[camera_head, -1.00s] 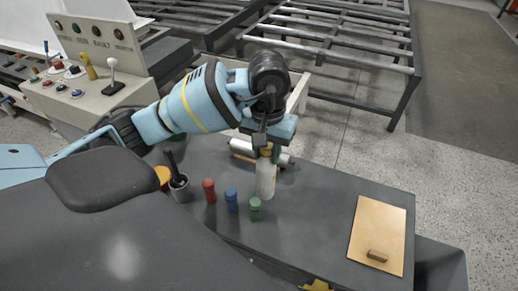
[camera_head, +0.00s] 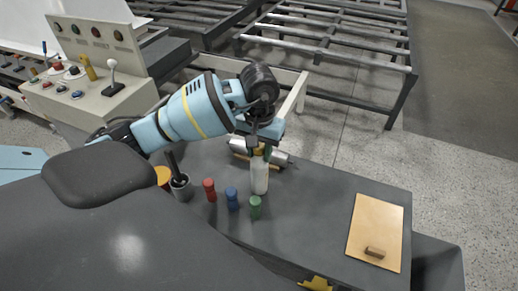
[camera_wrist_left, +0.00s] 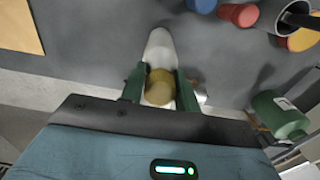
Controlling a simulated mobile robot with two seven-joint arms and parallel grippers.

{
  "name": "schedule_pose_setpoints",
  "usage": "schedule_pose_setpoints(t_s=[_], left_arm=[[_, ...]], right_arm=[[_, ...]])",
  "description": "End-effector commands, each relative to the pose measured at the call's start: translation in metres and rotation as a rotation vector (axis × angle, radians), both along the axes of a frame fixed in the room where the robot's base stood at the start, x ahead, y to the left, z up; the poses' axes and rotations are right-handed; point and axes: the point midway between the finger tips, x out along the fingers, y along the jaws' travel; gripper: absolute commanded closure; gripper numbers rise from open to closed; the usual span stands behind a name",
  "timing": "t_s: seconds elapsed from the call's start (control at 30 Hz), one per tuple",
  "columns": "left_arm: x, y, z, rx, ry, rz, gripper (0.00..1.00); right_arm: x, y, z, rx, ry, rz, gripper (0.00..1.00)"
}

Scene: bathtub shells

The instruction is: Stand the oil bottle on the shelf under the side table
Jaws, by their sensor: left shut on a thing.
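The oil bottle (camera_head: 260,178), pale with a gold cap, is upright over the dark grey table top (camera_head: 310,215). My left gripper (camera_head: 262,150) is shut on it near the cap, from above. In the left wrist view the gripper's green fingers (camera_wrist_left: 160,88) stand on both sides of the gold cap, with the pale bottle body (camera_wrist_left: 160,48) beyond. I cannot tell whether the bottle's base touches the table top. The shelf under the table is hidden by the top. My right gripper is not in view.
Red (camera_head: 209,189), blue (camera_head: 232,199) and green (camera_head: 255,207) small containers stand close to the bottle. A grey pot (camera_head: 181,188) is further left. A silver cylinder (camera_head: 240,147) lies behind. A tan board (camera_head: 375,225) with a brown block lies right; the table between is clear.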

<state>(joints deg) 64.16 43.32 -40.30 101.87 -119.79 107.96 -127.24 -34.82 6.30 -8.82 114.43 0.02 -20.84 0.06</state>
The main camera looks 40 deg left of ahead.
Motion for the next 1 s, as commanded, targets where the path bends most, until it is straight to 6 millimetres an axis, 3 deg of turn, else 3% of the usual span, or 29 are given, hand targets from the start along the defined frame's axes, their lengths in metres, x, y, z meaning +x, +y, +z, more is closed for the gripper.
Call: schedule_pose_setpoints(t_s=[0.2, 0.23, 0.4, 0.77, 1.0], left_arm=[[0.000, 0.000, -0.004, 0.001, 0.001, -0.001, 1.00], [0.000, 0.000, -0.004, 0.001, 0.001, -0.001, 0.66], [0.000, 0.000, -0.003, 0.000, 0.001, -0.001, 0.46], [0.000, 0.000, 0.004, -0.001, -0.002, 0.000, 0.46], [0.001, 0.000, 0.042, 0.000, -0.005, -0.001, 0.46]], right_arm=[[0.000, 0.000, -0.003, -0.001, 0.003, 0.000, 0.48], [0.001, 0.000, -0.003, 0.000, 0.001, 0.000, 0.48], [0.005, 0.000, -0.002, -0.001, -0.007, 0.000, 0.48], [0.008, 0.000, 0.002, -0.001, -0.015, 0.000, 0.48], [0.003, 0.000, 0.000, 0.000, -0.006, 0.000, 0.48]])
